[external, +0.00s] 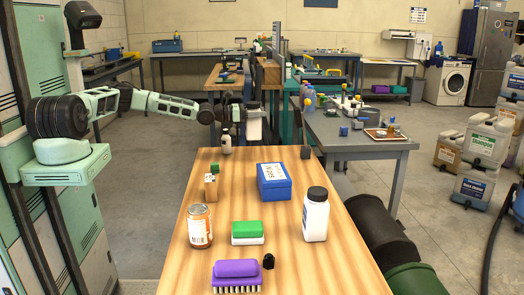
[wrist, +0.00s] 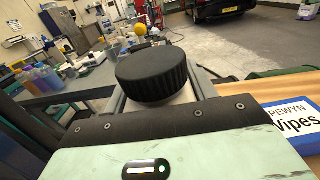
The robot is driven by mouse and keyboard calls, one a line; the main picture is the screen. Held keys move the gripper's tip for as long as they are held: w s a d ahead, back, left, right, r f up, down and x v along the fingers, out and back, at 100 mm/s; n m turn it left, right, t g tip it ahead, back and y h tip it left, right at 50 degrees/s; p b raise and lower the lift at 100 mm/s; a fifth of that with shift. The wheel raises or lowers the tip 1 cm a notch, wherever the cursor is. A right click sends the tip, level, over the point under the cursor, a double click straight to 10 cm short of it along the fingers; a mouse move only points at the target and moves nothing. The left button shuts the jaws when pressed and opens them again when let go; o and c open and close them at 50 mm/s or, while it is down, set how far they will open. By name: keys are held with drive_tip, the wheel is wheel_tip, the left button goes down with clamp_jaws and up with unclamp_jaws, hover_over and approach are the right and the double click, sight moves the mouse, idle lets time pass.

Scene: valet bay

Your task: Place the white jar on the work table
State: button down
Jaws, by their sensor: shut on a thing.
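In the wrist view a jar with a wide, ribbed black lid (wrist: 152,72) sits between the fingers of my gripper (wrist: 158,98). A little of its pale body shows below the lid; the rest is hidden. Another white jar with a black lid (external: 315,219) stands upright on the table's right side. A small white bottle with a dark cap (external: 226,143) is at the far left corner, near my gripper.
A grey bench (external: 355,143) stands beyond.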

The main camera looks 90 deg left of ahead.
wheel_tip(320, 180, up, 10)
drive_tip(key=shift+f, duration=0.2)
drive_tip(key=w+d+f+m+h+b, duration=0.1)
drive_tip(key=w+d+m+h+b, duration=0.1)
drive_tip(key=w+d, duration=0.6)
drive_tip(key=w+d+f+m+g+h+b, duration=0.1)
drive_tip(key=w+d+h+b, duration=0.15)
drive_tip(key=d, duration=0.85)
drive_tip(key=w+d+m+h+b, duration=0.1)
drive_tip(key=w+d+m+h, duration=0.15)
drive_tip(key=w+d, duration=0.55)
drive_tip(key=d+r+m+g+h+b, duration=0.2)
drive_tip(key=d+m+g+h+b, duration=0.35)
drive_tip(key=d, duration=3.65)
wheel_tip(320, 180, down, 21)
drive_tip(key=s+n+t+h+b, duration=0.1)
drive_tip(key=b, duration=0.1)
drive_tip(key=shift+d, duration=0.2)
drive_tip(key=shift+f+h, duration=0.15)
drive_tip(key=shift+h, duration=0.1)
